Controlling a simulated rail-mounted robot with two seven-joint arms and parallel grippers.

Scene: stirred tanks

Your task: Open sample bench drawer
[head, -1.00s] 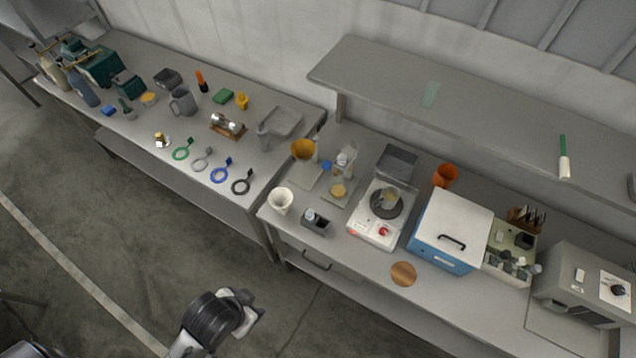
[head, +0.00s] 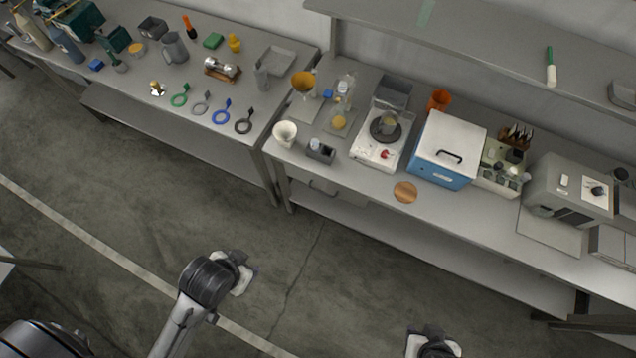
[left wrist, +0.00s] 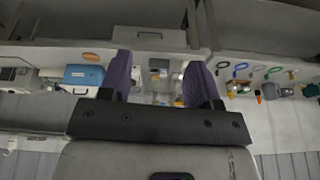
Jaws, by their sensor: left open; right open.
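The sample bench drawer (head: 345,196) is a grey front under the right bench's front edge, near its left end, with a dark bar handle (head: 322,188). It looks shut. My left gripper (head: 243,272) is over the floor in front of the bench, clear of the handle. In the left wrist view its two purple-grey fingers (left wrist: 160,80) are apart with nothing between them. That view is upside down, and the drawer handle (left wrist: 150,35) shows beyond the fingers. My right gripper (head: 435,343) is at the bottom edge, partly cut off, away from the bench; its fingertips are hard to make out.
The right bench (head: 370,185) carries a hotplate stirrer (head: 382,140), a blue-white box (head: 447,150), a white cup (head: 285,133) and a copper disc (head: 405,192). The left bench (head: 150,110) holds ring tools and bottles. The floor before both benches is clear.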

